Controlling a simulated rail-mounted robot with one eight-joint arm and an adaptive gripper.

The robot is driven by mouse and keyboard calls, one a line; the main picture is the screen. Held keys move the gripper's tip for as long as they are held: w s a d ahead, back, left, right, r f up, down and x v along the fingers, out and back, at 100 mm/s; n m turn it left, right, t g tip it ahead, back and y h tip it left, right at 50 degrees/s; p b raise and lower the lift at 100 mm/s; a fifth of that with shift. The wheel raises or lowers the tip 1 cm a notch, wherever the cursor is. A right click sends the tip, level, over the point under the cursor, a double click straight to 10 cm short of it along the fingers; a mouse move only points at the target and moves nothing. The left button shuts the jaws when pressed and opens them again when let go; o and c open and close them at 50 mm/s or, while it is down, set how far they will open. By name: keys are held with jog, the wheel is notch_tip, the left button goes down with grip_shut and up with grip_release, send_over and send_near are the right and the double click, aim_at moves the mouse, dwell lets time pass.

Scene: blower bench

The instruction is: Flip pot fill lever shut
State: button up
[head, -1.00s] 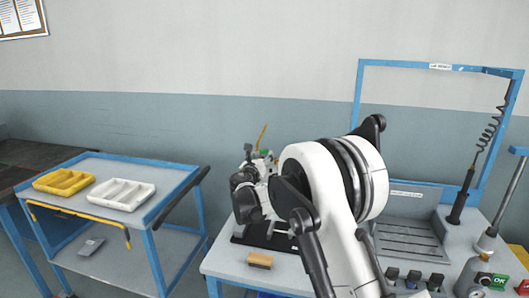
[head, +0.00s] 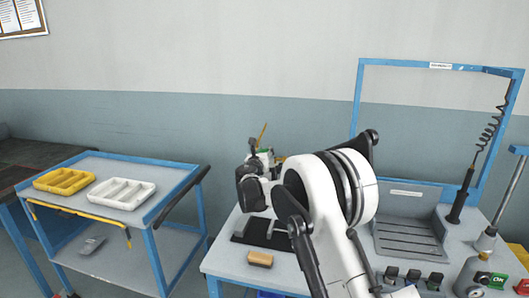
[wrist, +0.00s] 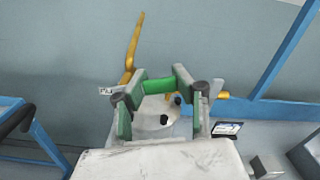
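The yellow lever (wrist: 134,45) stands nearly upright in the wrist view, beyond and above the left finger of my gripper (wrist: 160,94). A small white tag (wrist: 107,90) is beside its lower end. The fingers are spread apart, and I see nothing clamped between them. A pale grey rounded part with dark knobs (wrist: 155,122) shows between the fingers; I cannot tell whether it belongs to the pot. In the head view the lever (head: 262,134) rises behind my gripper (head: 253,149). The arm and wrist hide most of the pot there.
The workbench (head: 225,262) carries a wooden-backed brush (head: 260,259) at the front and a grey slotted tray (head: 408,242) at right. A blue frame (head: 357,100) stands behind. A blue cart (head: 160,213) with yellow (head: 64,181) and white trays (head: 121,193) is at left.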

grip_shut()
jog(key=shift+f+m+b, duration=0.5)
jog(key=shift+m+b, duration=0.1)
jog(key=shift+b, duration=0.4)
jog(key=shift+d+f+m+b, duration=0.1)
jog(key=shift+f+m+b, duration=0.1)
jog(key=shift+m+b, duration=0.75)
jog(key=o, duration=0.9)
grip_release()
jog(key=shift+o, duration=0.2)
jog(key=s+a, duration=0.2)
jog(key=s, duration=1)
